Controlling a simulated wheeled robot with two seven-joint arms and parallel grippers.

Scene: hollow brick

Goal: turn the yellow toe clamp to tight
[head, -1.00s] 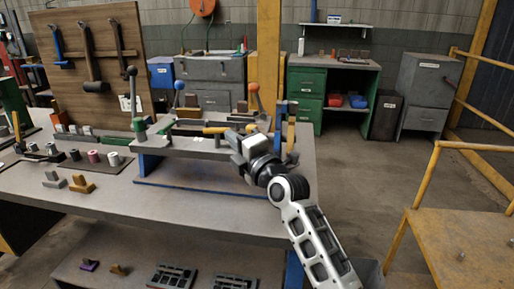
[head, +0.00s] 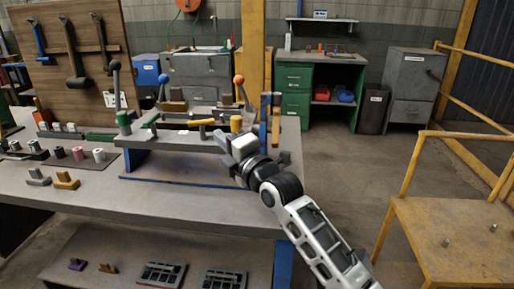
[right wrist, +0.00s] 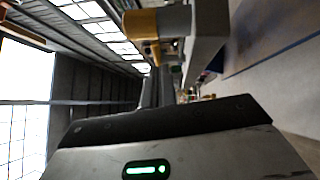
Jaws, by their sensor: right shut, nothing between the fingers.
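The yellow toe clamp (head: 235,123) shows as a short yellow cylinder at the right end of the raised grey fixture (head: 165,140) on the bench. A yellow bar (head: 202,122) lies just left of it. My right gripper (head: 228,138) is shut and empty, just in front of and below the yellow clamp, apart from it as far as I can tell. In the right wrist view a yellow part (right wrist: 141,25) joined to a grey block shows at the top, beyond the dark gripper body. My left gripper is not in view.
Levers with an orange ball (head: 239,79), a blue ball (head: 162,79) and a green base (head: 124,122) rise around the fixture. Blue uprights (head: 265,115) stand at its right end. Small blocks lie on the bench at left. The floor at right is clear up to a yellow-railed platform (head: 450,225).

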